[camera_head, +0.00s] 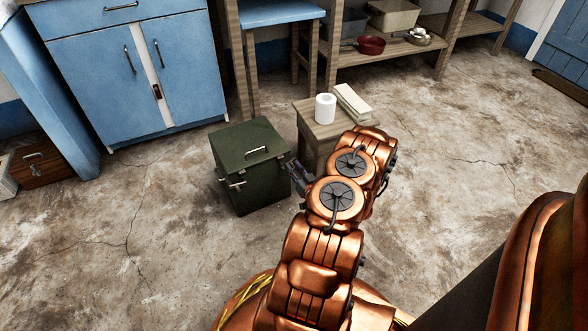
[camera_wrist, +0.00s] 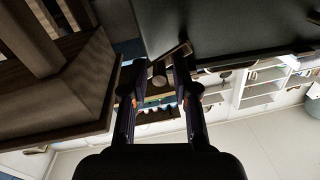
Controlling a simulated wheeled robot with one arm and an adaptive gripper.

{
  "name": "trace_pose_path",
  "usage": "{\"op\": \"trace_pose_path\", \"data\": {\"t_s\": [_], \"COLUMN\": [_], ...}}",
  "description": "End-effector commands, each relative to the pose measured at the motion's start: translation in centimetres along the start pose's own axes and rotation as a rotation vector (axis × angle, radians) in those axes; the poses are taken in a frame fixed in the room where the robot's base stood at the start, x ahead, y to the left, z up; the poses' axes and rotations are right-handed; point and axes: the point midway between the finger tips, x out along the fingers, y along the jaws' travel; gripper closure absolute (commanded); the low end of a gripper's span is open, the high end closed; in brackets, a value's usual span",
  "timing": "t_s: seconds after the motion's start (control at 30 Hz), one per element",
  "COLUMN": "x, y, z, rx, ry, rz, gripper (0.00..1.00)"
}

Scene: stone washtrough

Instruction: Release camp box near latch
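The camp box, a dark green lidded box (camera_head: 250,170) with a metal handle on top, stands shut on the floor in the head view. Its dark side fills the upper right of the wrist view (camera_wrist: 225,25). A metal latch (camera_wrist: 171,54) shows at its edge there, near and partly between my fingertips; I cannot tell whether they touch it. Another latch (camera_head: 233,185) shows on the box's left front side. My gripper (camera_head: 295,172) is at the box's right side. In the wrist view its two fingers (camera_wrist: 158,72) stand apart, open.
A small wooden stool (camera_head: 325,126) with a white roll (camera_head: 325,107) and a pale block (camera_head: 353,102) stands close right of the box. It is close on the left in the wrist view (camera_wrist: 85,85). A blue cabinet (camera_head: 105,85) stands behind left. Floor at right is clear.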

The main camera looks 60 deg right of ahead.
Motion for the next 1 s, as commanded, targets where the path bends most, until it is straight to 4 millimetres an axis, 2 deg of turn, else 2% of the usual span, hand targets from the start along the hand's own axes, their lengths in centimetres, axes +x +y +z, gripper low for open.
{"op": "trace_pose_path", "data": {"t_s": [0.03,0.23,0.57,1.0], "x": [-0.01,-0.01,-0.02,-0.04], "y": [0.01,0.00,-0.06,0.21], "z": [0.00,0.00,-0.04,0.63], "rx": [0.000,0.000,0.012,0.235], "ry": [0.000,0.000,-0.001,-0.003], "rz": [0.000,0.000,-0.001,-0.001], "gripper": [0.80,1.00,1.00,1.00]}}
